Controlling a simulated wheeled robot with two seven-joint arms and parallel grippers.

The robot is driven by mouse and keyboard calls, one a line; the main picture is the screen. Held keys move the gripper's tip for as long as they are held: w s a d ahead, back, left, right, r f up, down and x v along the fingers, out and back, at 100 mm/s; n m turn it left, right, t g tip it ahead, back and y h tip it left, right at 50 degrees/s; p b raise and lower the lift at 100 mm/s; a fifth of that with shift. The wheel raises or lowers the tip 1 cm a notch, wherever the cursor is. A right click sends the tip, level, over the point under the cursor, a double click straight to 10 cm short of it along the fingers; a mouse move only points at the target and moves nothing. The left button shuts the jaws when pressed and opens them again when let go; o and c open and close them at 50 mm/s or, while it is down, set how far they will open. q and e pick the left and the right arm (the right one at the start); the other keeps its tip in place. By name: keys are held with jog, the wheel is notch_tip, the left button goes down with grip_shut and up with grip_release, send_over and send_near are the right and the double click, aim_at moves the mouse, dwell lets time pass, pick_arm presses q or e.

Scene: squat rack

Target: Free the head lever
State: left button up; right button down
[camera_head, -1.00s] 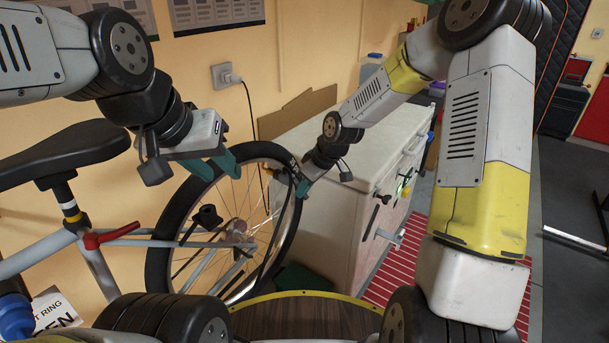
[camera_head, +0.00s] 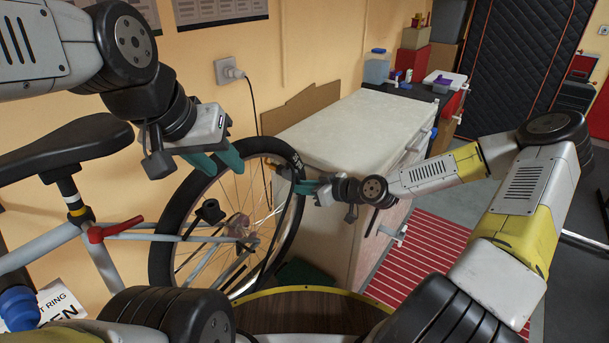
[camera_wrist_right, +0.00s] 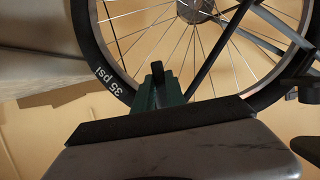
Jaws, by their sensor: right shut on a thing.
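The bicycle wheel (camera_head: 296,215) stands upright in front of the wall, with its black tyre and thin spokes. My right gripper (camera_head: 300,187) is at the tyre's right side. In the right wrist view, its green fingers (camera_wrist_right: 160,90) are shut on a small black piece (camera_wrist_right: 158,70) that shows at their tips beside the tyre. I cannot tell for sure whether this piece is the head lever. The rest of it is hidden by the fingers. My left gripper (camera_head: 216,163) is open and empty in front of the wheel's upper left.
A pale cabinet (camera_head: 350,130) stands right behind my right gripper. The bicycle's saddle (camera_head: 70,150) and red clamp (camera_head: 110,229) are at the left. A red slatted mat (camera_head: 420,262) lies on the floor at the right. A cord (camera_head: 252,110) hangs from the wall socket.

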dwell(0.3)
jog(key=c, duration=1.4)
grip_release()
jog(key=shift+o, duration=0.2)
jog(key=v, duration=0.7)
jog(key=shift+s+d, duration=0.2)
jog(key=shift+d, duration=0.1)
